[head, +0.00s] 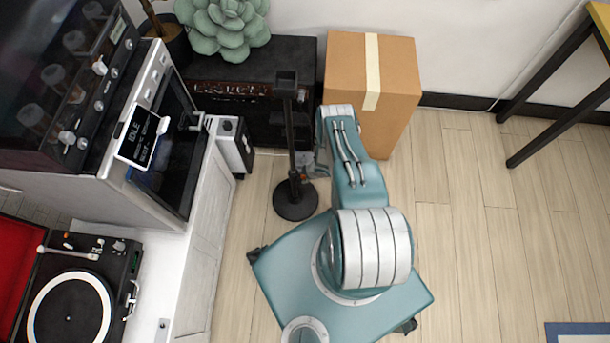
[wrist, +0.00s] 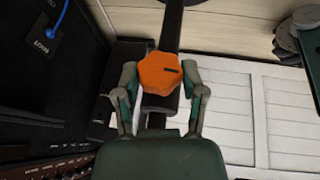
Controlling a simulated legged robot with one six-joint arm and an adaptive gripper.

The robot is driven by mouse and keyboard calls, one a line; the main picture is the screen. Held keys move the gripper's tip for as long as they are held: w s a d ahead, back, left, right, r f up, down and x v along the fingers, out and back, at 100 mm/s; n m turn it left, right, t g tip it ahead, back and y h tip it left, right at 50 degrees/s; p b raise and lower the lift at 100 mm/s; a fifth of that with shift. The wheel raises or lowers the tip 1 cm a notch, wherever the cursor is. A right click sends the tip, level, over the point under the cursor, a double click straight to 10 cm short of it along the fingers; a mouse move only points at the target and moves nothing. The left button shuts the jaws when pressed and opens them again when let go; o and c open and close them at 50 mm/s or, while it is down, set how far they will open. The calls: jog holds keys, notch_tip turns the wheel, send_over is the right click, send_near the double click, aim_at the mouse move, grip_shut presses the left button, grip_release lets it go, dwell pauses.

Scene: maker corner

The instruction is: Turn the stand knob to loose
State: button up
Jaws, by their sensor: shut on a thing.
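The stand (head: 292,130) is a black pole on a round base, upright on the floor, with a small flat black top. In the wrist view its dark post (wrist: 171,28) runs up from the orange knob (wrist: 157,76). The knob is lobed, with a short dark mark pointing to the right. My gripper (wrist: 159,74) is shut on the knob, one finger on its left and one on its right. In the head view my arm hides most of the gripper, and I cannot make out the knob there.
A cardboard box (head: 350,70) and a black amplifier-like cabinet (head: 230,95) stand behind the stand. A white cabinet (head: 205,200) with an oven and a turntable (head: 75,300) is on the left. A yellow-topped table (head: 598,25) stands at far right.

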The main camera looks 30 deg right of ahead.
jog(key=shift+s+a+t+h, duration=0.1)
jog(key=shift+t+h, duration=0.2)
jog(key=shift+t, duration=0.3)
jog(key=shift+s+f+n+t+h, duration=0.15)
jog(key=shift+n+t+h, duration=0.35)
jog(key=shift+t, duration=0.5)
jog(key=shift+a+t+h, duration=0.1)
jog(key=shift+t+h, duration=0.5)
jog(key=shift+t, duration=0.2)
jog(key=o, duration=1.2)
jog(key=shift+c, duration=0.2)
jog(key=v, duration=1.1)
jog(key=shift+s, duration=0.4)
